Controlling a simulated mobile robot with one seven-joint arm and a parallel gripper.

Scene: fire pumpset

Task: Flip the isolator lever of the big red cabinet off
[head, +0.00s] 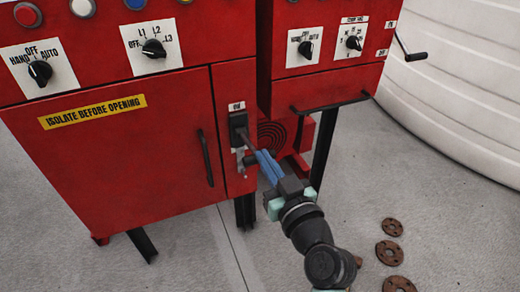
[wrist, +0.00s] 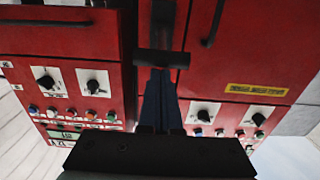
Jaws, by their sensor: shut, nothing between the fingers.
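The big red cabinet (head: 130,140) fills the left of the head view. Its black isolator lever (head: 239,124) sits on the narrow panel right of the door, below a small plate that appears to read ON. My gripper (head: 261,154) has its blue fingers together, with the tips close to the lever's lower side. In the wrist view, where the cabinet appears upside down, the lever shows as a dark bar (wrist: 150,57) just past the tips of my gripper (wrist: 161,72). I cannot tell whether they touch. Nothing shows between the fingers.
A smaller red cabinet (head: 325,75) stands to the right, with a black bar along its lower edge. A door handle (head: 205,158) is left of the lever. A white tank (head: 460,80) is at far right. Rusty flanges (head: 389,251) lie on the floor.

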